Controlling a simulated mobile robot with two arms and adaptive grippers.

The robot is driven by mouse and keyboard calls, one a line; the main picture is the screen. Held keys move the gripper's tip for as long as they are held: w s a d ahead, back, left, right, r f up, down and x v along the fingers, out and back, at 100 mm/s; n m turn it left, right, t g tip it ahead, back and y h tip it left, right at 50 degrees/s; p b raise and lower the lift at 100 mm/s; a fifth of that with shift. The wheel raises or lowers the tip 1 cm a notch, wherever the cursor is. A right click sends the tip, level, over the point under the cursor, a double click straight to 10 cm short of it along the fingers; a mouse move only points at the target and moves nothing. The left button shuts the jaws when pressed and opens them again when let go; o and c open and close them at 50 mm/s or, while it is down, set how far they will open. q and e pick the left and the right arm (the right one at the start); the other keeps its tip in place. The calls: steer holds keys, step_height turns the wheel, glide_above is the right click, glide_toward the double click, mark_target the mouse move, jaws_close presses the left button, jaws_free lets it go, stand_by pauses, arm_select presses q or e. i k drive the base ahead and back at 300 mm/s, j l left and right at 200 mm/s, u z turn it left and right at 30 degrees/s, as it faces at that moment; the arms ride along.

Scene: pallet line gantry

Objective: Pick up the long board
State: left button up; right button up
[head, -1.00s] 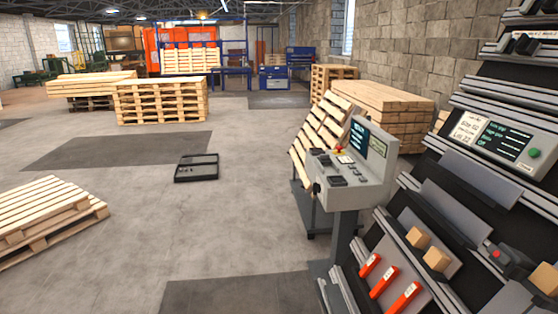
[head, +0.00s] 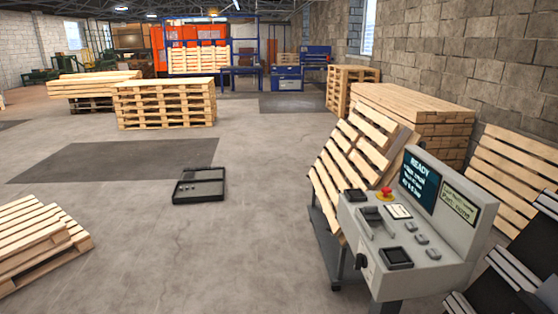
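I cannot pick out a single loose long board. Long light-wood boards lie in a neat stack (head: 415,108) against the block wall at the right, behind the tilted pallet. Other light boards lie on top of a low stack (head: 95,84) at the far left. Neither of my grippers is in view.
A grey control console (head: 420,220) with a screen reading READY stands close at right. A tilted pallet (head: 358,150) on a wheeled stand is behind it. Pallets lie at left (head: 38,240) and mid-floor (head: 165,103). A black tray (head: 200,186) lies on open floor.

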mark_target(342, 184)
steer(key=i, duration=1.75)
steer(key=i+j+z, duration=0.1)
steer(key=i+z, duration=0.3)
steer(key=i, duration=0.15)
steer(key=i+j+z, duration=0.35)
steer(key=i, duration=0.2)
steer(key=i+j+z, duration=0.4)
steer(key=i+l, duration=0.05)
steer(key=i, duration=0.05)
